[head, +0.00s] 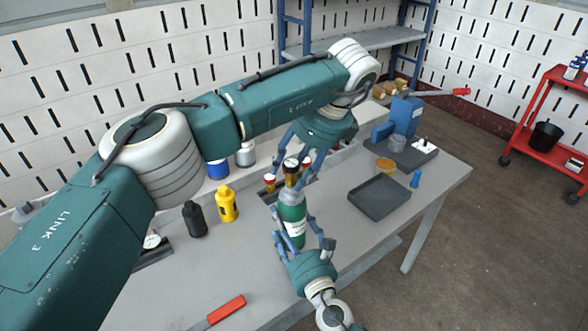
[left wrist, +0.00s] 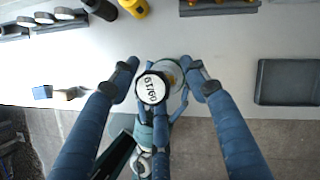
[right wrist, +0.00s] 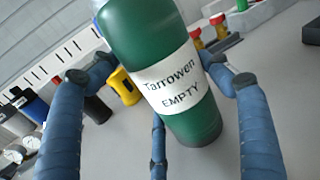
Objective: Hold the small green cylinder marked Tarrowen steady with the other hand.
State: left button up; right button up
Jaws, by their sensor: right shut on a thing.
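The small green cylinder (head: 291,213) stands roughly upright at the table's front edge. Its label reads "Tarrowen" and "EMPTY" in the right wrist view (right wrist: 176,84). My right gripper (head: 299,230) is shut on its body from the front, fingers on both sides; they also show around it in the right wrist view (right wrist: 170,75). A round gauge with a white face (left wrist: 152,88) sits at the cylinder's top. My left gripper (head: 290,176) is above, pointing down, its fingers spread around the top; in the left wrist view (left wrist: 163,80) they look open and apart from the gauge.
A black bottle (head: 194,219) and a yellow bottle (head: 226,204) stand left of the cylinder. A dark grey tray (head: 379,198) lies to the right, with a blue machine (head: 404,117) behind it. A red-handled tool (head: 226,309) lies at the front left. Table between is clear.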

pick_arm(q)
jog(key=shift+s, duration=0.1)
jog(key=shift+r, duration=1.25)
jog(key=m, duration=0.2)
jog(key=m+t+h, duration=0.1)
jog(key=m, duration=0.2)
jog(key=shift+a+m+t, duration=0.1)
jog(key=shift+m+t, duration=0.2)
jog(key=shift+m, duration=0.3)
jog(key=m+h, duration=0.1)
jog(key=m, duration=0.2)
jog(key=shift+t+h, duration=0.3)
jog(key=m+h, duration=0.1)
jog(key=m, duration=0.1)
jog(key=shift+s+m, duration=0.1)
jog(key=shift+m, duration=0.2)
